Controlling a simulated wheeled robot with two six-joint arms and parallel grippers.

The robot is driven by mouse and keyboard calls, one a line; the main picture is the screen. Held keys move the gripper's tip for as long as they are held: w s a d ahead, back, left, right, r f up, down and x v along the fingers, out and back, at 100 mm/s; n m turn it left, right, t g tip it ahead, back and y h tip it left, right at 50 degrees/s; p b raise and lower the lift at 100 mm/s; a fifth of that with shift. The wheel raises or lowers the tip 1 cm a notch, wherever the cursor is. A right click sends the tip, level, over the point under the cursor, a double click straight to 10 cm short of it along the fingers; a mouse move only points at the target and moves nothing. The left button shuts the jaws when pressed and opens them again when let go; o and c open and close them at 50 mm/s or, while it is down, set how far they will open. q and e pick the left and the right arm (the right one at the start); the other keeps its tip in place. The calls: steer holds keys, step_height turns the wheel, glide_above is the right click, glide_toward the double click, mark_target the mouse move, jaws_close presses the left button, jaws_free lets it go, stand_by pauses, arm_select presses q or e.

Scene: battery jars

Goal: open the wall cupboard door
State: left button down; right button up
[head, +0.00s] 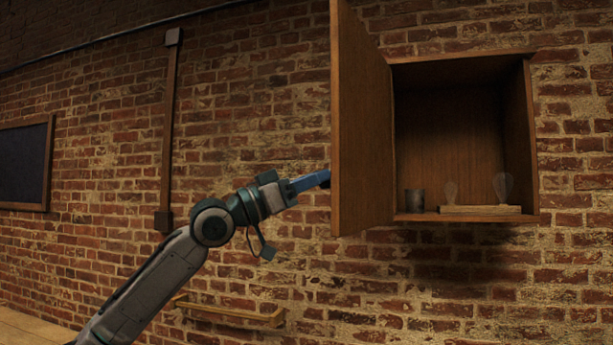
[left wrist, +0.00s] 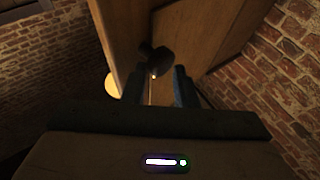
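The wooden wall cupboard (head: 530,130) hangs on the brick wall. Its door (head: 362,120) is hinged on the left and stands wide open, swung out from the wall, so the inside shows. My left gripper (head: 322,180) is at the outer side of the door, close to its free edge; its tips are partly hidden there in the head view. In the left wrist view a dark knob (left wrist: 153,60) shows just ahead of the left gripper (left wrist: 158,82), whose two fingers stand apart. Whether they touch the knob I cannot tell. My right gripper is not in view.
Inside the cupboard are a grey cup (head: 414,200) and two clear bulb-like things on a pale wooden block (head: 480,210). A wooden rail (head: 230,312) is low on the wall. A dark framed board (head: 24,165) hangs at the left.

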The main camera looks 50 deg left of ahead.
arm_select(q)
steer(key=c, duration=1.3)
jaws_free()
steer(key=shift+w+f, duration=0.3)
steer(key=shift+o, duration=0.9)
steer(key=shift+w+f, duration=0.1)
steer(key=shift+w, duration=0.3)
steer(key=shift+s, duration=0.15)
steer(key=shift+a, duration=0.15)
